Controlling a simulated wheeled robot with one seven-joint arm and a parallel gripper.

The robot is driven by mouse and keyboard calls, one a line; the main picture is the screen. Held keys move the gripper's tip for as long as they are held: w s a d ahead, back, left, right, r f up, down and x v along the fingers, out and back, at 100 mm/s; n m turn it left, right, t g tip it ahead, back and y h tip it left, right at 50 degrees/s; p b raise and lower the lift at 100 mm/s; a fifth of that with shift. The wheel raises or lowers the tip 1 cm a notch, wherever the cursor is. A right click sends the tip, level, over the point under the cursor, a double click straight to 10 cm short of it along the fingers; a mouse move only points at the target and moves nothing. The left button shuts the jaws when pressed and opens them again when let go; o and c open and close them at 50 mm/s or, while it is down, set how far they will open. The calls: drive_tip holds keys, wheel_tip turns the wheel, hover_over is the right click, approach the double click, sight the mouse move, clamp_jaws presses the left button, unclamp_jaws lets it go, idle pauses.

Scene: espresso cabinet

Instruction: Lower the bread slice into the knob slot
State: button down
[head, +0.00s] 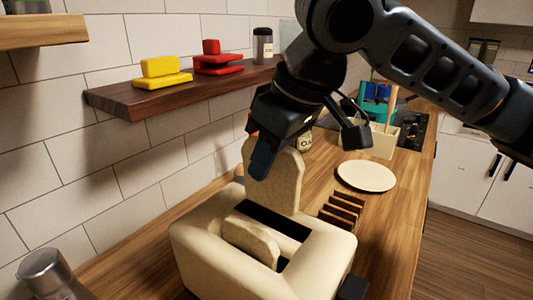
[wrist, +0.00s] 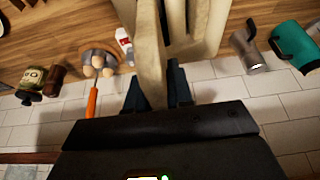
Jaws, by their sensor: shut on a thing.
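My gripper (head: 264,160) is shut on a pale bread slice (head: 287,182) and holds it upright over the back of the cream toaster (head: 200,248). The toaster has two slots. The far slot (head: 272,221) shows dark and empty in front of the held slice's lower edge. Another bread slice (head: 250,243) sits in the near slot, its top showing. A dark knob (head: 352,288) sticks out at the toaster's lower right end. In the wrist view the held slice (wrist: 150,45) stands edge-on between my fingers (wrist: 156,88), beside the toaster (wrist: 205,25). I cannot tell whether they touch.
A wooden rack (head: 341,210) and a white plate (head: 366,176) lie right of the toaster. A metal shaker (head: 47,273) stands front left. A wall shelf (head: 120,98) holds yellow and red pieces and a jar. A utensil box (head: 384,142) stands farther back.

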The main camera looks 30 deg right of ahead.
sight(265, 202)
drive_tip(key=shift+f+b, duration=2.75)
drive_tip(key=shift+f, duration=1.35)
drive_tip(key=shift+s+f+b, duration=0.25)
drive_tip(key=shift+f+b, duration=0.35)
drive_tip(key=shift+f, duration=0.35)
drive_tip(key=c, duration=1.3)
unclamp_jaws()
drive_tip(key=shift+f, duration=0.15)
drive_tip(key=shift+o, duration=0.2)
drive_tip(key=shift+w+r+p, duration=0.15)
drive_tip(key=shift+r+p, duration=0.8)
drive_tip(key=shift+r, duration=0.1)
drive_tip(key=shift+o, duration=1.2)
drive_tip(key=shift+w+r+p, duration=0.1)
drive_tip(key=shift+r+p, duration=0.5)
drive_tip(key=shift+r, duration=0.1)
wheel_tip(265, 202, up, 5)
drive_tip(key=p, duration=0.4)
drive_tip(key=shift+r, duration=0.15)
